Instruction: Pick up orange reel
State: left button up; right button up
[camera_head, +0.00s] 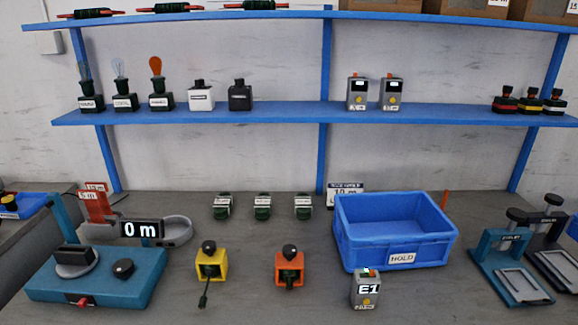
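Neither of my grippers shows in the head view, and nothing is touching the orange unit.
A blue HOLD bin (397,246) stands right of the orange unit, with a grey E1 device (365,290) in front. A teal machine (95,285) is at left, teal and black presses (505,265) at right. Small green labelled items (263,207) line the back. Blue shelves (290,113) hang above.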

aim_at(284, 269)
jog(key=i+l+u, duration=0.1)
jog(key=u, duration=0.25)
jog(key=l+u, duration=0.2)
jog(key=u, duration=0.15)
jog(key=i+l+u, duration=0.15)
jog(key=u, duration=0.2)
jog(key=i, duration=0.45)
